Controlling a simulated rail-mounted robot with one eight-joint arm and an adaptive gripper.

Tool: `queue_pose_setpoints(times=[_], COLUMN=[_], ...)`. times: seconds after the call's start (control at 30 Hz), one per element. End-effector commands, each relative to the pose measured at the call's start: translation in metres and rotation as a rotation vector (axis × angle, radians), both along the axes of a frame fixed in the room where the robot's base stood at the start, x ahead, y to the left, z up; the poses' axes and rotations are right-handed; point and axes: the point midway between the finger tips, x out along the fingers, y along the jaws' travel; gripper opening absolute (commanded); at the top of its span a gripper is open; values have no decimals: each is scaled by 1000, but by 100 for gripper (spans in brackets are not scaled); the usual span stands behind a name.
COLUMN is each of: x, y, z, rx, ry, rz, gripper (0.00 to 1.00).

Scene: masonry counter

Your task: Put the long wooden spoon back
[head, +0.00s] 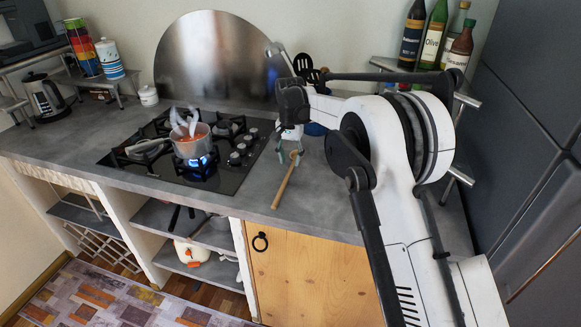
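The long wooden spoon (284,187) slants over the grey counter right of the hob, its lower end near the counter's front edge. Its upper end is at my gripper (290,149), which points down there. Whether the fingers are closed on the spoon, and whether the spoon rests on the counter or is raised, I cannot tell. Behind my gripper, dark utensils (303,66) stand up, and part of a blue container (315,129) shows. My arm hides much of both.
The gas hob (136,158) has a lit burner under a steaming pot (192,146). A round metal splash plate (215,55) stands behind. Bottles (433,38) stand on a shelf at the back right. The counter front between hob and arm is mostly clear.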

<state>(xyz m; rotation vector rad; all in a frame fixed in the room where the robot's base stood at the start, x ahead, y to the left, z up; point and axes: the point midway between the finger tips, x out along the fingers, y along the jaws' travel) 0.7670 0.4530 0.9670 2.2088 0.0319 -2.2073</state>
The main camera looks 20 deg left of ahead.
Motion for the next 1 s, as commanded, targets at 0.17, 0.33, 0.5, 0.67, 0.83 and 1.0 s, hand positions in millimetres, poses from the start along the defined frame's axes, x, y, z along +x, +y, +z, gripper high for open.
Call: queue_pose_setpoints(times=[0.17, 0.33, 0.5, 0.67, 0.83, 1.0], x=[0, 0, 0, 0, 0, -1], y=[2, 2, 2, 2, 2, -5], z=[38, 70, 90, 97, 98, 105], rx=[0, 0, 0, 0, 0, 3], ry=[0, 0, 0, 0, 0, -6], rz=[0, 0, 0, 0, 0, -1], gripper=[30, 30, 30, 30, 30, 30])
